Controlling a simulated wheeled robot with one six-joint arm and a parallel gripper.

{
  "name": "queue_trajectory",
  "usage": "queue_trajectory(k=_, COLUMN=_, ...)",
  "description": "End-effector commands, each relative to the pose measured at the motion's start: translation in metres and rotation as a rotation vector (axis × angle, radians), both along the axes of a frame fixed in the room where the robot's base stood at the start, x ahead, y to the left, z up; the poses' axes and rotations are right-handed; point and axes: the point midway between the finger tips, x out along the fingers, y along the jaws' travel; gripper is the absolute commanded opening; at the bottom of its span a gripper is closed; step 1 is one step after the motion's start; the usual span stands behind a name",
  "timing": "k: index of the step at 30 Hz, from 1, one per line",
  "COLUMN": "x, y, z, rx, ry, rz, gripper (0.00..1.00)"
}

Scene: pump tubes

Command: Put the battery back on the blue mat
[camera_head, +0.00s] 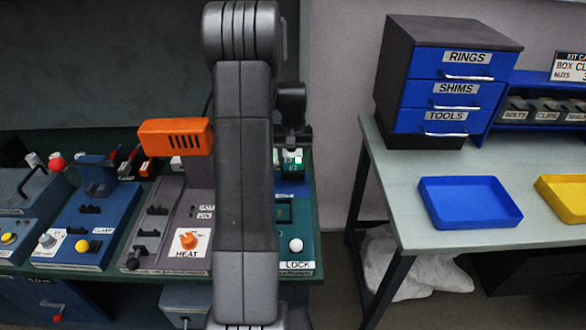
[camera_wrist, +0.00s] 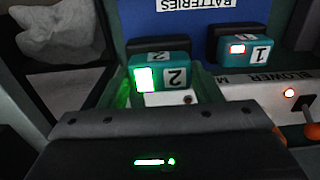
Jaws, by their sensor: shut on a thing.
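The battery marked 2 (camera_wrist: 172,77) is teal with a black end and a lit green window. In the wrist view it is just beyond the dark gripper body, between two green-lit strips that look like my fingers. My gripper (camera_head: 292,150) is shut on it, at the right end of the green bench. Part of the battery (camera_head: 291,161) shows below the gripper in the head view. The blue mat (camera_wrist: 190,17), labelled BATTERIES, lies right by the battery. I cannot tell whether the battery touches it. My arm hides much of this area in the head view.
A second teal battery marked 1 (camera_wrist: 244,46), with a red light, is to the right by the BLOWER panel (camera_wrist: 285,78). The HEAT panel (camera_head: 187,243) and an orange tool (camera_head: 175,137) are left of my arm. A side table (camera_head: 390,160) holds blue and yellow trays.

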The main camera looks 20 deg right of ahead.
Motion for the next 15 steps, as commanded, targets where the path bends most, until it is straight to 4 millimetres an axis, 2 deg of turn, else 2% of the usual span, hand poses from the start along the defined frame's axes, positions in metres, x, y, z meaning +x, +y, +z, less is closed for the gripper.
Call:
queue_trajectory(k=9, x=0.0, y=0.0, z=-0.036, rx=0.0, ry=0.001, rz=0.0, gripper=0.2)
queue_trajectory(k=15, x=0.0, y=0.0, z=-0.037, rx=-0.001, ry=-0.002, rz=0.0, gripper=0.2)
